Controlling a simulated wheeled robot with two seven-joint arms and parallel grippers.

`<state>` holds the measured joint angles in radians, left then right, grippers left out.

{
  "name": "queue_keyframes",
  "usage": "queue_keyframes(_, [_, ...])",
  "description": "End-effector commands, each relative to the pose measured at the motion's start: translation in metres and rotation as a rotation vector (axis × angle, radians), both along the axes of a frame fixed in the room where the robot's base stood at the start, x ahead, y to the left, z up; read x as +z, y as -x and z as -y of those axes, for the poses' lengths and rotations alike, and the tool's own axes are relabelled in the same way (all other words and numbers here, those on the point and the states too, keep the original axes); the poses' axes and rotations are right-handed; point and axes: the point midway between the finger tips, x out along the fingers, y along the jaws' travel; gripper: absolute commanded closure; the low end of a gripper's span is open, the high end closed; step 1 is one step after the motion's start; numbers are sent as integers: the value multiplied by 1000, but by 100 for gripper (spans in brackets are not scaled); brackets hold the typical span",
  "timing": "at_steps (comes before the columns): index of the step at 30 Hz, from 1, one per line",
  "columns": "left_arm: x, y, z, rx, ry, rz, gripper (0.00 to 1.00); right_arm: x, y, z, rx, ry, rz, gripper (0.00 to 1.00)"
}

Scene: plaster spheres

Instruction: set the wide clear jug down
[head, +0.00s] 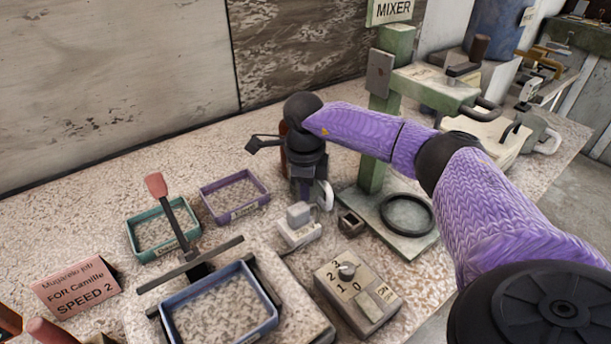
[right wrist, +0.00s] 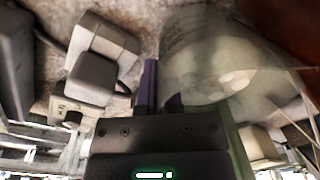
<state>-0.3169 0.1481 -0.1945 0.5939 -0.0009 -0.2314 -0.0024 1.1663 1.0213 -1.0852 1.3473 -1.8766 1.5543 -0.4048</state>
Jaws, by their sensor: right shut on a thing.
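The wide clear jug (right wrist: 222,62) fills the upper middle of the right wrist view, see-through and pale. My right gripper (right wrist: 162,98) is shut on its near side. In the head view my right gripper (head: 307,180) points down at the back of the worktop, and only a pale curved bit of the jug (head: 326,195) shows beside it. The rest of the jug is hidden behind the gripper. I cannot tell whether its base touches the worktop. My left gripper is not in view.
Purple (head: 234,197), teal (head: 163,230) and blue (head: 220,305) trays lie to the left. A white switch-like block (head: 298,228) and a dial box (head: 357,290) stand nearer. The green mixer stand (head: 398,45) with a black ring (head: 407,215) is to the right.

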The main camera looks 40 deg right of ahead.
Motion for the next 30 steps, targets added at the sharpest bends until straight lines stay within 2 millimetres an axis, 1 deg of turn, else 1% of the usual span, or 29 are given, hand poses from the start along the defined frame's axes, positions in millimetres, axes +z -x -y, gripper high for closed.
queue_keyframes(8, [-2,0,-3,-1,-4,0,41,-3,0,0,0,0,1,100])
queue_keyframes(24, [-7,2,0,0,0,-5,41,-14,0,0,0,0,1,100])
queue_keyframes(25, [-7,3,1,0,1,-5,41,-13,0,0,0,0,1,89])
queue_keyframes(26, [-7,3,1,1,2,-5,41,-13,0,0,0,0,1,82])
queue_keyframes(27, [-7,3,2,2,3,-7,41,-13,0,0,0,0,1,74])
queue_keyframes(29, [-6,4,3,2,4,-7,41,-13,0,0,0,0,1,61])
queue_keyframes(30, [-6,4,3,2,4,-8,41,-13,0,0,0,-1,1,53])
